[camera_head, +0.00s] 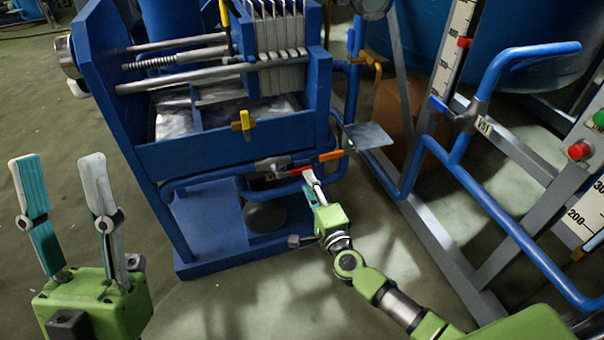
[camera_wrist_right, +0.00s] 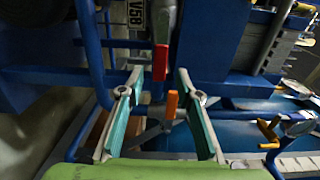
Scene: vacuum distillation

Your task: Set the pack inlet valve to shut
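A grey valve body (camera_head: 270,165) sits on the blue pipe along the front of the blue plate press. Its red handle (camera_head: 300,172) points right, roughly along the pipe. An orange handle (camera_head: 330,155) is just right of it. No readable label names the pack inlet valve. My right gripper (camera_head: 313,180) is at the red handle. In the right wrist view its fingers (camera_wrist_right: 162,80) are open, with the red handle (camera_wrist_right: 160,58) between or just beyond the tips; contact cannot be told. The orange handle (camera_wrist_right: 171,105) also shows. My left gripper (camera_head: 65,180) is open and empty.
The blue press frame (camera_head: 220,150) carries a yellow handle (camera_head: 242,123). To the right stand blue pipes (camera_head: 450,165), a small grey plate (camera_head: 368,136) and a panel with red and green buttons (camera_head: 579,150). The floor at front left is clear.

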